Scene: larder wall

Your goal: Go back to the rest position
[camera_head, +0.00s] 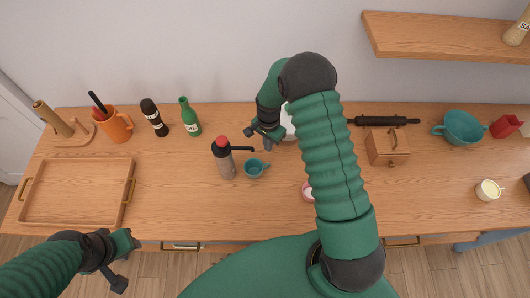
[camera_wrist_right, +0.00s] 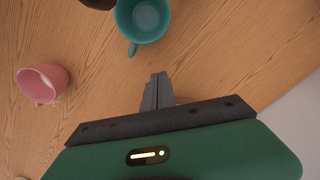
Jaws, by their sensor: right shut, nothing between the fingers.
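My right gripper (camera_head: 267,145) is shut and empty above the back middle of the wooden counter. Its closed fingertips also show in the right wrist view (camera_wrist_right: 158,78), just below a teal mug (camera_wrist_right: 142,18) and apart from it. In the head view the teal mug (camera_head: 255,168) stands below my right gripper.
A red-topped flask (camera_head: 225,160) stands left of the mug. A pink cup (camera_wrist_right: 42,86) is partly hidden by my right arm in the head view (camera_head: 307,192). A tray (camera_head: 80,222), green bottle (camera_head: 189,118), wooden box (camera_head: 388,148) and teal bowl (camera_head: 462,128) also stand here. A shelf (camera_head: 440,38) overhangs the right.

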